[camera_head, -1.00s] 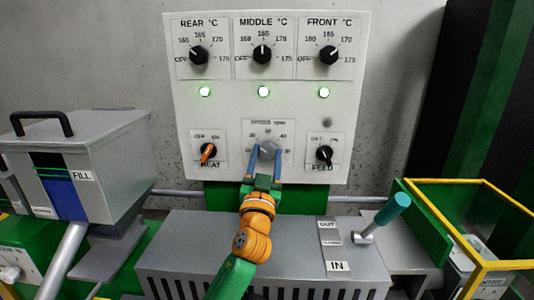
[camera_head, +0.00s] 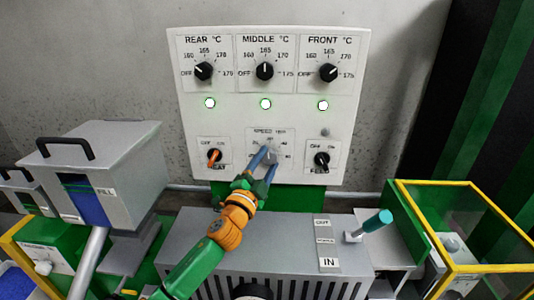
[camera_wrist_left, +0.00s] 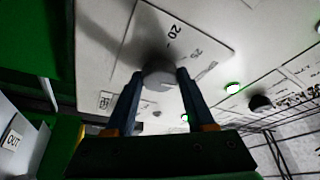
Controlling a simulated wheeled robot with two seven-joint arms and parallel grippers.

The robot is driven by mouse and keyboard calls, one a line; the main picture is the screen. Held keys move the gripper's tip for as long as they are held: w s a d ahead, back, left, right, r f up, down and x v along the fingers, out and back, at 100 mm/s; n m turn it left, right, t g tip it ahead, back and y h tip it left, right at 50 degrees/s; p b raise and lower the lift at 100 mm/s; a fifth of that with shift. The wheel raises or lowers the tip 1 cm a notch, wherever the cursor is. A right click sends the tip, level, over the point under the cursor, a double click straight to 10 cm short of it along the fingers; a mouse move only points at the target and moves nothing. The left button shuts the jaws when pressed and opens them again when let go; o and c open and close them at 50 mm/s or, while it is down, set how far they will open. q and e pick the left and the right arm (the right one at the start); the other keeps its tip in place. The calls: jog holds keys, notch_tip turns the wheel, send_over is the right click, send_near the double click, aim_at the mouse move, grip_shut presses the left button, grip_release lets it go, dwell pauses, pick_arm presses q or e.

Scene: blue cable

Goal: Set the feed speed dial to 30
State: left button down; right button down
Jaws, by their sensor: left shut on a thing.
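The feed speed dial (camera_head: 271,156) is a grey knob low in the middle of the white control panel (camera_head: 353,120). A plate with numbers surrounds it, and the gripper partly hides it. My left gripper (camera_head: 265,157) reaches up from below with its blue fingers shut on the dial. In the left wrist view the grey dial (camera_wrist_left: 158,78) sits between the two fingers (camera_wrist_left: 157,92); a "20" mark shows above it. The dial's exact setting cannot be read. My right gripper does not show.
Three black temperature knobs (camera_head: 265,71) line the panel's top, above three lit green lamps (camera_head: 265,104). An orange heat switch (camera_head: 214,156) and a black feed switch (camera_head: 321,159) flank the dial. A teal-handled lever (camera_head: 377,221) stands at lower right.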

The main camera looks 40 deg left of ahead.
pick_arm(q)
jog(key=shift+r+m+h+p, duration=0.2)
jog(key=shift+m+h+p, duration=0.1)
jog(key=shift+m+p, duration=0.25)
jog(key=c, duration=0.7)
grip_release()
jog(key=o, duration=0.4)
jog(key=shift+a, duration=0.1)
jog(key=shift+o, duration=0.2)
jog(key=shift+w+a+f, duration=0.1)
jog(key=shift+f, duration=0.05)
jog(key=b+v, duration=0.2)
jog(key=v, duration=0.5)
